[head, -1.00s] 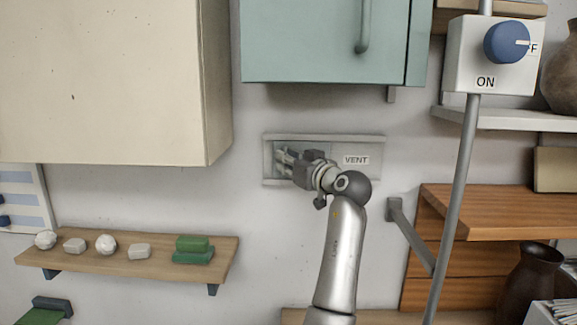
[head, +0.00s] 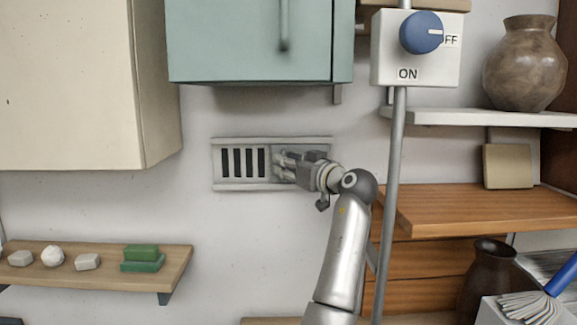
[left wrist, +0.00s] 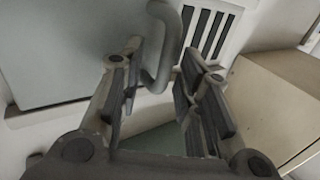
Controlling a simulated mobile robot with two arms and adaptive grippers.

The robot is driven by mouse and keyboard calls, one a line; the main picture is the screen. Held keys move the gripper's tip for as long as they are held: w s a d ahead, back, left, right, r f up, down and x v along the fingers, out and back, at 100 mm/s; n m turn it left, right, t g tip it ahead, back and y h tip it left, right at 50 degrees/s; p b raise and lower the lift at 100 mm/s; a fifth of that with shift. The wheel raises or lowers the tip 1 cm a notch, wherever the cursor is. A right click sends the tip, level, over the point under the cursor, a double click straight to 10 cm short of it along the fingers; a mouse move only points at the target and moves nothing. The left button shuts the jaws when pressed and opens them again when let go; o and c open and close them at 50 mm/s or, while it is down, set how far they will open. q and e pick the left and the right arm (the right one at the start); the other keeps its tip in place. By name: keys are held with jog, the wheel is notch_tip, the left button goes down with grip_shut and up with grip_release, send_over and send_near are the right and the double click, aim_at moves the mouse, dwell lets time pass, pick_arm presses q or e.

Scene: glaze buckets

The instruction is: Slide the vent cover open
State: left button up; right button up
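The wall vent (head: 222,187) is a pale grey frame in the middle of the head view. Its left half shows several dark slots, uncovered. In the left wrist view the slots (left wrist: 212,32) show at the top. A curved grey handle (left wrist: 164,55) stands between the fingertips of my left gripper (left wrist: 161,68). The fingers are apart, with a gap around the handle. Whether one finger touches it is unclear. My right gripper is not in view.
A teal cabinet (head: 250,40) hangs just above the vent and a cream cabinet (head: 75,80) at the upper left. A grey pole with a switch box (head: 390,70) stands right of my arm. A wooden shelf (head: 180,262) with small blocks is at the lower left.

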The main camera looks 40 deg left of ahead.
pick_arm(q)
notch_tip(320, 180, up, 10)
dwell(0.7)
jog(key=shift+f, duration=0.1)
dwell(0.4)
